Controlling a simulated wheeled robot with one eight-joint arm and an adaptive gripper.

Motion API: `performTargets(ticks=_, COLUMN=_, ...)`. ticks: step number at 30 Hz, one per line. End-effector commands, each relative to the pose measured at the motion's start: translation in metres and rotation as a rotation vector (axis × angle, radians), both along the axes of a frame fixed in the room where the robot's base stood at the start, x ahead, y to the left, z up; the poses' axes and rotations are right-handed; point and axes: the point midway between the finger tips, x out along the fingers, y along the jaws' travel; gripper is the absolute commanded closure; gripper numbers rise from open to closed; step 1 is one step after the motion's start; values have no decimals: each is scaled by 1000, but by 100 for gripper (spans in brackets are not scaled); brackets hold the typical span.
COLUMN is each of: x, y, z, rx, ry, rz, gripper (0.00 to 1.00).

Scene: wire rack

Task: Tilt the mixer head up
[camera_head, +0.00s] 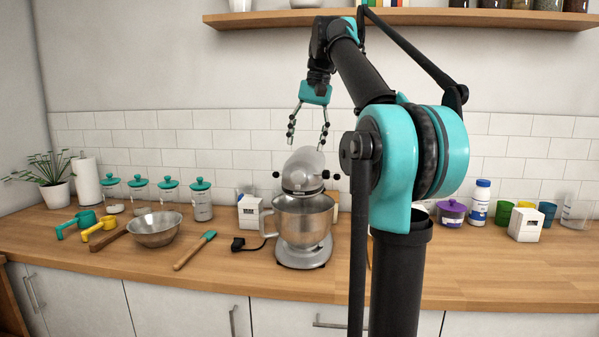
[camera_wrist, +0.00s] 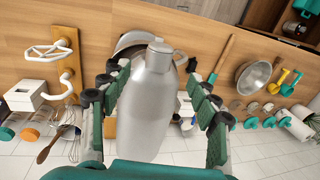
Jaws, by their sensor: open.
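The silver stand mixer stands upright on the counter, its head (camera_head: 303,170) lying above the metal bowl (camera_head: 303,222); I cannot tell from these frames whether the head is tilted at all. My gripper (camera_head: 307,143) points down just above and behind the head, fingers spread and empty. In the wrist view the mixer head (camera_wrist: 147,95) fills the middle, between the two open fingers of my gripper (camera_wrist: 157,67). I see no clear contact. The bowl is mostly hidden beneath the head there.
A white box (camera_head: 250,212) and a black plug (camera_head: 243,244) are left of the mixer. A spatula (camera_head: 195,250), a metal bowl (camera_head: 155,229) and teal-lidded jars (camera_head: 201,199) lie further left. A purple pot (camera_head: 450,212) is to the right. A shelf (camera_head: 420,17) runs above.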

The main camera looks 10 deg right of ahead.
Motion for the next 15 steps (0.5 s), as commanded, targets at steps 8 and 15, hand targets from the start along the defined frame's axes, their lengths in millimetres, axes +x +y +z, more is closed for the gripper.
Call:
performTargets(ticks=8, x=3, y=10, z=-50, rx=0, ry=0, rz=1, gripper=39)
performTargets(ticks=15, x=5, y=16, z=-82, rx=0, ry=0, rz=1, gripper=39)
